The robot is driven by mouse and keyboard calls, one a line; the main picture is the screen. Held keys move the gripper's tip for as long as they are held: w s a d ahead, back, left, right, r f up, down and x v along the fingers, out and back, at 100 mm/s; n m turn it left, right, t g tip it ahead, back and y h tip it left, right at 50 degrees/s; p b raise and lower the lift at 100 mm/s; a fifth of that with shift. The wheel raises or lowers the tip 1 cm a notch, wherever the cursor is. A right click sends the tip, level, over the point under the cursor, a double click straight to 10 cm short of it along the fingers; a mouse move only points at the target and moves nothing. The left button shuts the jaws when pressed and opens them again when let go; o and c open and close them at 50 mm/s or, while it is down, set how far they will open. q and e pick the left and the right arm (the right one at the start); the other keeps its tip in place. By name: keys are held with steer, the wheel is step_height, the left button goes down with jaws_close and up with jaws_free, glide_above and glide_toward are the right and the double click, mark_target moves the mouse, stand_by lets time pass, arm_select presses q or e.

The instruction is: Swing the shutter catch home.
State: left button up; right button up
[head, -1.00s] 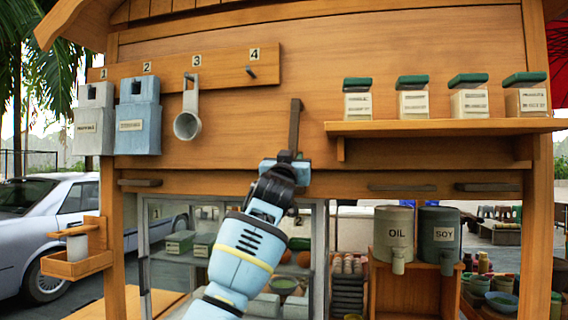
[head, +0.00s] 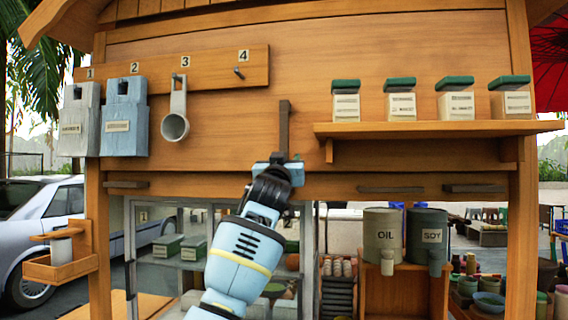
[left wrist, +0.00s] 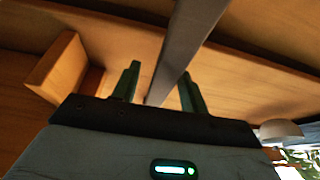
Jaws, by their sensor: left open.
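A dark bar that looks like the shutter catch (head: 284,122) stands upright against the wooden front, above the serving opening. My left gripper (head: 282,160) is at the bar's lower end, reaching up from below. In the left wrist view the bar (left wrist: 188,45) runs between the two green fingers (left wrist: 158,88), which stand apart on either side of it. The gripper hides the bar's lower end in the head view. My right gripper is out of view.
A shelf (head: 440,129) with several green-lidded boxes juts out right of the bar. A numbered rail (head: 215,70) with two holders and a scoop (head: 176,125) is at left. Short dark horizontal bars (head: 390,189) sit on the beam. Oil and soy containers (head: 382,225) stand below.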

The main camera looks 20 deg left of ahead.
arm_select(q)
steer(key=shift+s, duration=0.1)
steer(key=v, duration=0.7)
steer(key=shift+s, duration=0.3)
steer(key=shift+d, duration=0.15)
